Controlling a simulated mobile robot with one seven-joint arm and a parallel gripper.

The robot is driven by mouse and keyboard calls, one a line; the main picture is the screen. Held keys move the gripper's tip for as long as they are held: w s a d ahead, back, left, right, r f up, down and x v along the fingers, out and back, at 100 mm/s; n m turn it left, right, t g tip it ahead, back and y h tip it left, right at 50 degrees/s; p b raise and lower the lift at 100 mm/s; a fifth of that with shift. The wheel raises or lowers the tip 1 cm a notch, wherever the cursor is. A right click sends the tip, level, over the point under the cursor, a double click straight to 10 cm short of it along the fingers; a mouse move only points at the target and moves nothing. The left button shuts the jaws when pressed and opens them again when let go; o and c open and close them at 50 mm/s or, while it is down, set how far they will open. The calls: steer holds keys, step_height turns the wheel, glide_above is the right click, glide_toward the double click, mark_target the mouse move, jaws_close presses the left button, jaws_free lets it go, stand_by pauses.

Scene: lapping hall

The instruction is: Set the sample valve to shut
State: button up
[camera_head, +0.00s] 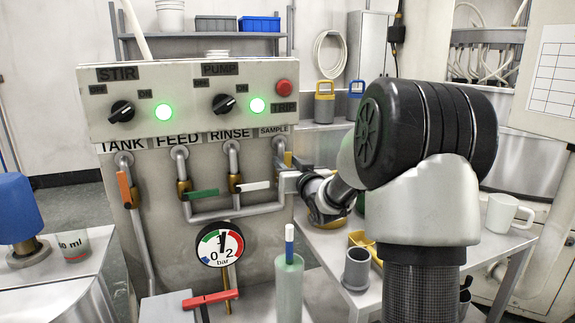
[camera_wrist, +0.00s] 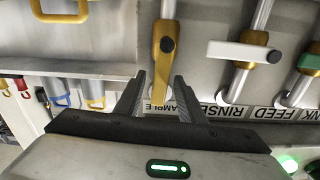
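The sample valve has a yellow lever (camera_wrist: 160,70) in the wrist view, where the picture is upside down. The lever lies roughly along its upright pipe, slightly tilted, with a dark pivot cap. Its free end points at the panel label SAMPLE, which is partly hidden by my fingers. My gripper (camera_wrist: 158,92) is open, with one finger on each side of the lever's free end. I cannot tell whether either finger touches it. In the head view my gripper (camera_head: 287,182) is at the sample pipe (camera_head: 279,147) and hides most of that valve.
The rinse valve's white lever (camera_head: 252,187) and the feed valve's green lever (camera_head: 203,193) lie crosswise close to the left. The tank valve's orange lever (camera_head: 124,190) is along its pipe.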

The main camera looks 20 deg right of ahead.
jaws_close()
steer(key=shift+d+m, duration=0.15)
steer(key=shift+m, duration=0.15)
steer(key=d+f+m+p, duration=0.5)
steer(key=m+p, duration=0.2)
steer(key=m, duration=0.9)
steer(key=shift+f, duration=0.4)
stand_by(0.4)
